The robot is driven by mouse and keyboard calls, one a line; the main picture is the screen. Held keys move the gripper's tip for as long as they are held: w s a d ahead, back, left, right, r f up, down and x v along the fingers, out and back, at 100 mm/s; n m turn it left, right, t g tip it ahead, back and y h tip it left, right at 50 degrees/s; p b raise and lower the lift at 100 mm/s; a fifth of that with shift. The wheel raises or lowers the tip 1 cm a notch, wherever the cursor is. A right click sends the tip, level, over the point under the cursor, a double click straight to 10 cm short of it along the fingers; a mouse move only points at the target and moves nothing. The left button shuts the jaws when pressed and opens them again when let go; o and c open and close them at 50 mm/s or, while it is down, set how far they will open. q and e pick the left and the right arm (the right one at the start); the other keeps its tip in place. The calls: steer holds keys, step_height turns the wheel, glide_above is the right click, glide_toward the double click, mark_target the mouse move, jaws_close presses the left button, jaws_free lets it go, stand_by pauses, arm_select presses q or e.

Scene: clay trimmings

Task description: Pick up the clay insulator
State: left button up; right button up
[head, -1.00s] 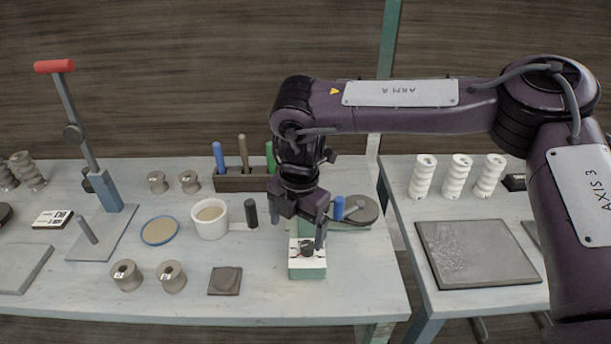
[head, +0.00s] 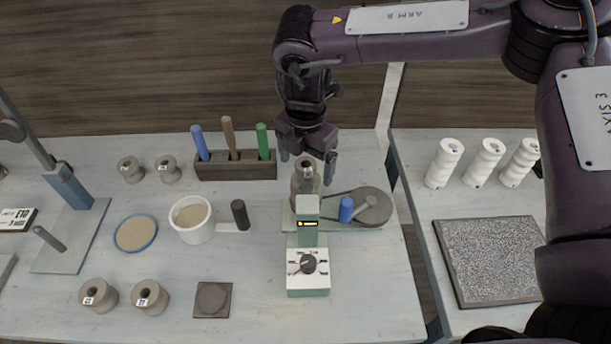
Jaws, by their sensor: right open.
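A grey-brown clay insulator (head: 306,180) stands upright on the green machine (head: 308,225), behind its post with a small lit display. My right gripper (head: 307,162) points down over it, open, with one finger to the left and one to the right of its top. I cannot tell whether the fingers touch it. The post hides the insulator's lower part. Two similar clay spools stand at the back left (head: 131,170) (head: 168,170), and two with white labels at the front (head: 98,298) (head: 150,298). My left gripper is not in view.
A wooden tool rack (head: 236,166) with coloured handles stands left of the gripper. A white cup (head: 191,232) and a dark cylinder (head: 240,215) are nearby. A blue cylinder (head: 346,209) stands by the belt wheel (head: 372,207). White insulators (head: 445,165) are on the right table.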

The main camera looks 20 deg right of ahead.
mark_target(306, 180)
steer(key=shift+s+f+p, duration=0.15)
steer(key=shift+f+p, duration=0.3)
steer(key=shift+f, duration=0.3)
steer(key=f, duration=0.1)
steer(key=f+p, duration=0.1)
steer(key=f, duration=0.1)
steer(key=shift+w+d+f, duration=0.1)
steer(key=shift+w+f, duration=0.2)
steer(key=shift+f, duration=0.1)
steer(key=shift+w+f+p, duration=0.1)
steer(key=shift+f+p, duration=0.2)
steer(key=shift+f, duration=0.15)
steer(key=shift+c, duration=0.3)
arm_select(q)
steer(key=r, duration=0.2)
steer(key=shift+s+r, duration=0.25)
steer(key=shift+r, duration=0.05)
arm_select(e)
steer(key=shift+r, duration=0.1)
steer(key=c, duration=1.4)
